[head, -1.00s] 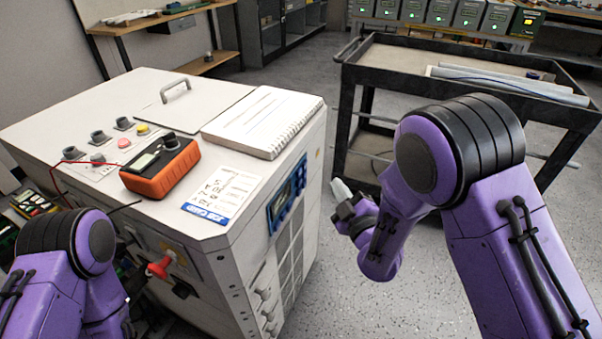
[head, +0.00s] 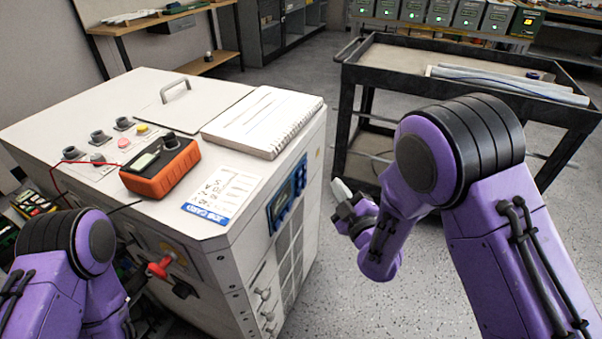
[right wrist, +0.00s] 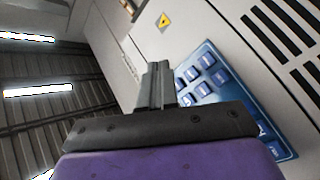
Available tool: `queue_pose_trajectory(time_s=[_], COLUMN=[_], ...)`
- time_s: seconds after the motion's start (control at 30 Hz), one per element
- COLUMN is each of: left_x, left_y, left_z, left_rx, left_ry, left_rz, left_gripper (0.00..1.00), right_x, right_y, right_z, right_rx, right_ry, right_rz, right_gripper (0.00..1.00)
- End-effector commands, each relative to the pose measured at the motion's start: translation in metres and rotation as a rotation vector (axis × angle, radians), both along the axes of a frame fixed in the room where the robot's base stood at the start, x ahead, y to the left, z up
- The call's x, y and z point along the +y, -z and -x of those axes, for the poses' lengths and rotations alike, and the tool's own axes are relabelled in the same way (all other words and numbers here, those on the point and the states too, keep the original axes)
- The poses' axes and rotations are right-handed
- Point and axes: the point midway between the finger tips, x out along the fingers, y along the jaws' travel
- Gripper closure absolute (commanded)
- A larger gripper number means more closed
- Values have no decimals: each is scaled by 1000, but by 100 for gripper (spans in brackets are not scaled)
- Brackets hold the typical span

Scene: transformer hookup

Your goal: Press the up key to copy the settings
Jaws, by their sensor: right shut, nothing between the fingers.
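A blue control panel (head: 287,194) with a small display and keys is set in the right side of the white cabinet (head: 150,226). In the right wrist view the blue keypad (right wrist: 211,72) shows several keys, partly hidden behind my gripper; I cannot tell which is the up key. My right gripper (head: 342,188) is shut and empty, to the right of the panel in the head view. In the right wrist view its fingers (right wrist: 155,80) point towards the cabinet face beside the keypad; contact cannot be told. My left gripper is hidden behind its own arm at the lower left.
An orange meter (head: 160,168), a spiral notebook (head: 262,120) and a printed card (head: 222,193) lie on the cabinet top. A red knob (head: 160,267) sits on its front. A black cart (head: 400,62) stands behind my right arm. Vent slots (right wrist: 272,38) lie beside the keypad.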

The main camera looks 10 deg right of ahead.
Motion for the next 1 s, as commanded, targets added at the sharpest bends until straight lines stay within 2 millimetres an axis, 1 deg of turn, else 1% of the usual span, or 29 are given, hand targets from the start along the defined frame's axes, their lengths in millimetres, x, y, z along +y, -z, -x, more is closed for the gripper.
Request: queue_pose_trajectory(time_s=[0.1, 0.17, 0.27, 0.33, 0.4, 0.43, 0.47, 0.53, 0.57, 0.67, 0.8, 1.0], left_x=[0, 0, 0, 0, 0, 0, 0, 0, 0, 0, 0, 0], left_y=[1, 6, 33, 60, 88, 96, 100, 101, 99, 94, 94, 94], left_z=[0, 0, 0, 0, 0, 0, 0, 0, 0, 0, 0, 0], left_rx=[0, 0, 0, 0, 0, 0, 1, 0, 0, 0, 0, 0], left_ry=[0, 0, 0, 0, 0, 0, 0, 0, 0, 0, 0, 0], left_rz=[0, 0, 0, 0, 0, 0, 1, 0, 0, 0, 0, 0], left_gripper=[100, 100, 100, 100, 100, 100, 100, 100, 100, 100, 100, 100], right_x=[0, -1, -14, -24, -29, -29, -28, -25, -22, -16, -15, -16], right_y=[0, 2, 8, 12, 11, 7, 1, -11, -17, -25, -28, -28], right_z=[0, -1, -7, -5, 5, 11, 18, 30, 34, 44, 46, 46], right_rx=[-1, -8, -43, -80, -161, -204, -243, -316, -339, -395, -432, -435], right_ry=[1, 2, 36, 37, 17, 7, -2, -16, -20, -27, -6, 1], right_rz=[0, -2, -39, -81, -64, -37, -7, 66, 97, 193, 276, 294], right_gripper=[100, 100, 100, 100, 100, 100, 100, 100, 100, 100, 100, 100])
